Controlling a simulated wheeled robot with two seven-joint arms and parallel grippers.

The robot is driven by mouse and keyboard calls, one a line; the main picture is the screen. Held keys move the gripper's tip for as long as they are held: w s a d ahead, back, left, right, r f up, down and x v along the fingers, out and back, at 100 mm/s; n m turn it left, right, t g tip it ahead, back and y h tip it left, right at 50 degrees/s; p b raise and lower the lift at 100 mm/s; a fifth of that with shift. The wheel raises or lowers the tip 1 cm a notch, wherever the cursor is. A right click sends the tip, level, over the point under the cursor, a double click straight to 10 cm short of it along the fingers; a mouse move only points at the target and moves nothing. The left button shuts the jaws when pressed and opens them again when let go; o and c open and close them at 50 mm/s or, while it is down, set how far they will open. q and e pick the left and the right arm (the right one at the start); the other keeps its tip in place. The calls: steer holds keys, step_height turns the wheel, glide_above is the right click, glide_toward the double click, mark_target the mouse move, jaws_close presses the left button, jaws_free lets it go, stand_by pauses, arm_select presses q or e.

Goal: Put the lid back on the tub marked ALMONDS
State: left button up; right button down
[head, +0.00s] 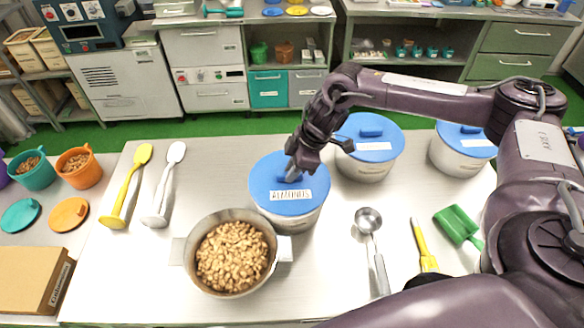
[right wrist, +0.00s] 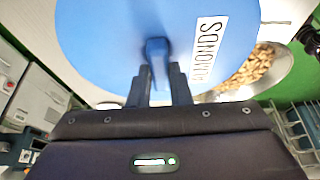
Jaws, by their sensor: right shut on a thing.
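The tub marked ALMONDS (head: 287,217) stands on the white table with a blue lid (head: 262,183) on its top. The label on the lid reads ALMONDS, and the lid also shows in the right wrist view (right wrist: 105,45). My right gripper (head: 293,176) is over the lid, with its fingers shut on the lid's handle in the right wrist view (right wrist: 158,85). The lid looks level and over the tub's mouth; whether it is fully seated I cannot tell. My left gripper is not in view.
A pan of nuts (head: 232,254) stands close in front of the tub. Two more lidded tubs (head: 365,165) (head: 462,155) stand to the right. A metal scoop (head: 371,235), a yellow-handled tool (head: 422,245) and a green scoop (head: 457,225) lie at right. Yellow (head: 130,188) and white (head: 165,188) paddles lie at left.

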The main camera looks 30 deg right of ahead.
steer(key=shift+p, duration=0.35)
stand_by(0.6)
steer(key=shift+f, duration=0.4)
stand_by(1.1)
steer(key=c, duration=0.7)
jaws_free()
steer(key=shift+r, duration=0.1)
steer(key=shift+r+p, duration=2.45)
steer(key=shift+p, duration=0.2)
steer(key=shift+r, duration=1)
steer(key=shift+f, duration=0.1)
